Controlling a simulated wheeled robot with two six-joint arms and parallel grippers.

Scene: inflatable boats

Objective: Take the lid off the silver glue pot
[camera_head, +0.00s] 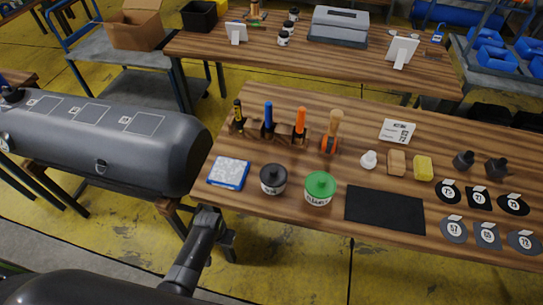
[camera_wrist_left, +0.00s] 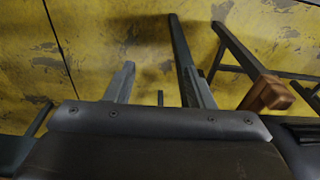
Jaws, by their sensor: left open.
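A pot with a dark lid (camera_head: 273,179) and a pot with a green lid (camera_head: 319,188) stand upright side by side near the front edge of the wooden table. Both lids are on. The dark-lidded pot has a grey body with a label, but I cannot tell for certain that it is the silver one. My left gripper (camera_head: 228,243) is below and in front of the table edge, apart from both pots. In the left wrist view its fingers (camera_wrist_left: 160,88) are spread and empty over the yellow floor. My right gripper is not in view.
A blue-framed pad (camera_head: 229,173) lies left of the pots and a black mat (camera_head: 385,209) lies right. Tools in a wooden rack (camera_head: 268,131) stand behind. A grey inflatable tube (camera_head: 100,145) fills the left. Patches (camera_head: 485,198) lie at the right.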

